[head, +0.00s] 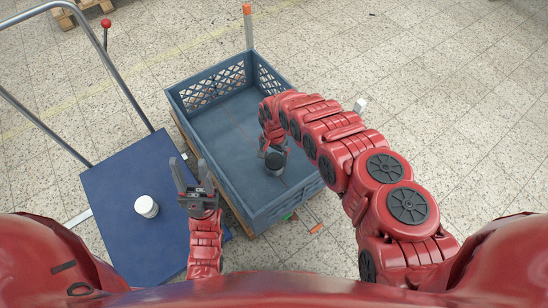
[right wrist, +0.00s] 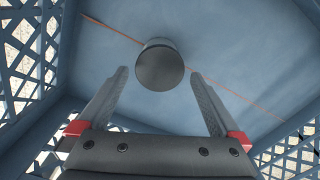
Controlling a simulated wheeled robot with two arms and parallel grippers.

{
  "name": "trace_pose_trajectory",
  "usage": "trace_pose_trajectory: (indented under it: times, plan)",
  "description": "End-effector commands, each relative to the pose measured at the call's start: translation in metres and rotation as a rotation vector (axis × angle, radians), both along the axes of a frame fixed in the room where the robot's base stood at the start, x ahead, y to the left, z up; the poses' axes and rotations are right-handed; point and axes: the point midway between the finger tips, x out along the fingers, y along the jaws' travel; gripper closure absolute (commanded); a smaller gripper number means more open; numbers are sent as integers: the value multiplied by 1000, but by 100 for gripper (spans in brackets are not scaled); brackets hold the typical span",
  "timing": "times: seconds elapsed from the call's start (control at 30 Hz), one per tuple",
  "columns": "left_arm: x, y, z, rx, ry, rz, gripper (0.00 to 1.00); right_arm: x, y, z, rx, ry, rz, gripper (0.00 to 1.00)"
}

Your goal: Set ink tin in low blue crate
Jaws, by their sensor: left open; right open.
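A dark grey cylindrical tin (head: 276,161), seemingly the ink tin, is inside the low blue crate (head: 190,127). It also shows in the right wrist view (right wrist: 160,64), its round dark top toward the camera and the crate floor behind it. My right gripper (head: 268,148) reaches down into the crate, open. Its fingers show to the left and right of the tin in the right wrist view, with visible gaps on both sides. My left gripper (head: 189,166) is open and empty, left of the crate near the blue cart's edge.
The crate rests on a wooden pallet (head: 183,137). An orange-tipped post (head: 247,25) stands behind it.

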Motion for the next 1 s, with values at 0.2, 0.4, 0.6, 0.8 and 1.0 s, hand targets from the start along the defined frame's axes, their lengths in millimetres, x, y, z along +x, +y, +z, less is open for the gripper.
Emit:
trace_pose_trajectory:
  times: [0.2, 0.4, 0.6, 0.8, 1.0]
  plan:
    - [0, 0, 11, 0, 0, 0, 50, 1, 0, 41, -1, -2, 0, 0]
    - [0, 0, 14, 0, 0, 0, 50, 2, 0, 59, 1, -3, -1, 0]
    - [0, 0, 14, 0, 0, 0, 50, 0, 0, 60, 0, 0, -1, 0]
    - [0, 0, 14, 0, 0, 0, 50, 0, 0, 60, 0, 0, -1, 0]
    - [0, 0, 14, 0, 0, 0, 50, 0, 0, 60, 0, 0, -1, 0]
